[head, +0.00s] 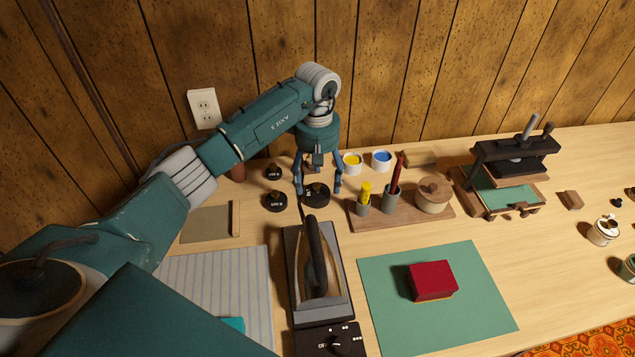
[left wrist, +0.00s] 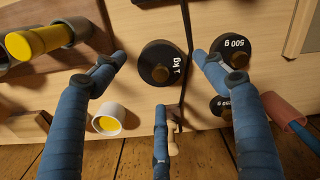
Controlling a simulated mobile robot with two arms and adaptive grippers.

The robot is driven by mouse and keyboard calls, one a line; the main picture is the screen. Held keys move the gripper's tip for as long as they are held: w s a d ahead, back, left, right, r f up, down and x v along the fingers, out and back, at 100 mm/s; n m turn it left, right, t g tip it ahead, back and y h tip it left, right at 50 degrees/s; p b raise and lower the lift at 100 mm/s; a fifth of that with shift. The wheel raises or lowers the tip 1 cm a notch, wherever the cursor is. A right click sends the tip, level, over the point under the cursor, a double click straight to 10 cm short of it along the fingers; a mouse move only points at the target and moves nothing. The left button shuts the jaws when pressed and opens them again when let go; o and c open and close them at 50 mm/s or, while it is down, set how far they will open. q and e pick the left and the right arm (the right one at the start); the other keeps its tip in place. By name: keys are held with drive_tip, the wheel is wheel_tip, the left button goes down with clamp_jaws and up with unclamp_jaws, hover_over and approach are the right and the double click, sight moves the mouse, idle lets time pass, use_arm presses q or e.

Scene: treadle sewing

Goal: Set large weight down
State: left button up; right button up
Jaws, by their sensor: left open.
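The large weight (head: 317,194), a black disc with a knob, rests on the table under my left gripper (head: 318,185). In the left wrist view the weight (left wrist: 153,58) reads "1 kg" and lies between the spread fingers. My left gripper is open, its blue fingers around the weight with gaps showing at the sides in the wrist view. Two smaller black weights stand to its left: one nearer (head: 275,201) and one farther back (head: 273,172). The nearer one shows as "500 g" in the wrist view (left wrist: 230,52). My right gripper is not in view.
An iron (head: 318,265) stands just in front of the weight. A wooden holder (head: 408,217) with pens and a lidded pot is to the right. Yellow (head: 352,163) and blue (head: 381,161) cups stand behind it. A green mat (head: 390,310) bears a red box (head: 432,280).

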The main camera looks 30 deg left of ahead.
sight(318, 184)
use_arm(q)
wheel_tip(318, 184, up, 8)
drive_tip(key=p, duration=0.3)
drive_tip(key=shift+f, duration=0.2)
